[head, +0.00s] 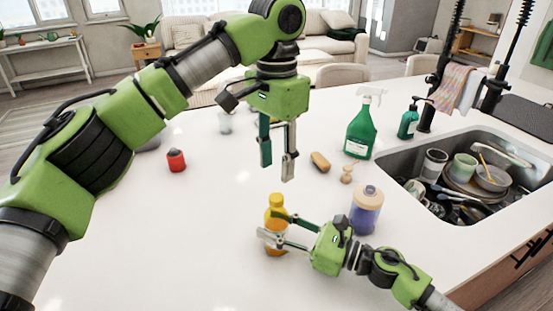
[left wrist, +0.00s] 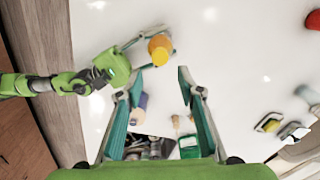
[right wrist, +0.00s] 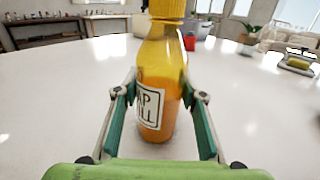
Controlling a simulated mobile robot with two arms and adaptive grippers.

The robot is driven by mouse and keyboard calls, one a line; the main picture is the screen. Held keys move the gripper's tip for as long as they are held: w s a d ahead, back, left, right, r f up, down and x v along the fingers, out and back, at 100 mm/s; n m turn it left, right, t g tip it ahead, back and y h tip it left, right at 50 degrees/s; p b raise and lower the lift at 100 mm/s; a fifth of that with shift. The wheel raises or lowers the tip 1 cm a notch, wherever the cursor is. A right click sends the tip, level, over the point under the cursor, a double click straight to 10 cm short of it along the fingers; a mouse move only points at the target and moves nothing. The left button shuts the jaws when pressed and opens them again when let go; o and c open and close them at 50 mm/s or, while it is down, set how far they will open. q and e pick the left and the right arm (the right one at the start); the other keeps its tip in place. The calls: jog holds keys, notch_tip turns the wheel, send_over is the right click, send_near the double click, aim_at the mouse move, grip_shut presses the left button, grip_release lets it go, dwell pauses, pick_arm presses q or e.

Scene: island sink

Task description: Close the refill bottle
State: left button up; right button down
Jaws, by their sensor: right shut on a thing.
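The refill bottle (head: 275,225) is a clear bottle of orange liquid with a yellow top, upright on the white counter. In the right wrist view the bottle (right wrist: 158,95) stands between the fingers, its label facing me and its top cut off by the picture edge. In the left wrist view its round yellow top (left wrist: 160,48) shows from above; I cannot tell how tightly that top sits. My right gripper (head: 270,228) is shut on the bottle's body. My left gripper (head: 278,165) is open and empty, pointing down above the bottle and apart from it.
A purple jar (head: 366,212) stands right of the bottle, near my right arm. Behind are a green spray bottle (head: 361,132), a brush (head: 320,161) and a small wooden object (head: 347,173). A sink (head: 408,165) with dishes lies right.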

aim_at(276, 197)
pick_arm(q)
jog(key=shift+n, duration=0.3)
jog(key=shift+f, duration=4)
grip_shut()
jog(key=shift+m, duration=0.9)
jog(key=shift+o, duration=0.9)
grip_release()
